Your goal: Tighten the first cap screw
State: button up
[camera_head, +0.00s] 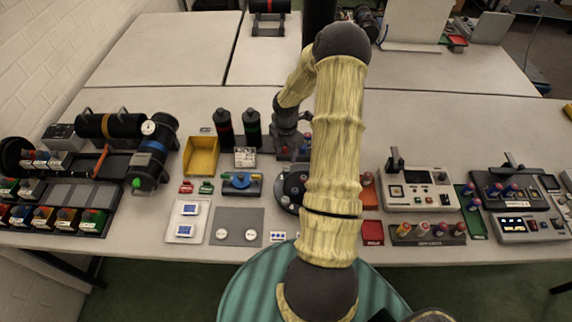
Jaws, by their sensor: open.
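My arm reaches up from the bottom and folds back down, with my gripper (288,146) low over the middle of the table. The fingers are small and partly lost against dark parts behind them; they are open. A round dark fixture (290,192) with small light spots, perhaps cap screws, sits just nearer the front edge than my gripper. My upper arm hides its right side. I cannot make out the first cap screw for certain. Small red and blue items (306,141) show beside the gripper, partly hidden.
Two dark cylinders (223,129) stand left of my gripper near a yellow bin (201,156). A blue-topped fixture (240,183) and a grey mat (237,227) lie left of the round fixture. A beige instrument (418,190) stands right.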

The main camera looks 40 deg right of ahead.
aim_at(286, 169)
notch_tip(286, 169, down, 8)
jog(key=shift+f+p, duration=0.25)
jog(key=shift+p, duration=0.55)
jog(key=c, duration=1)
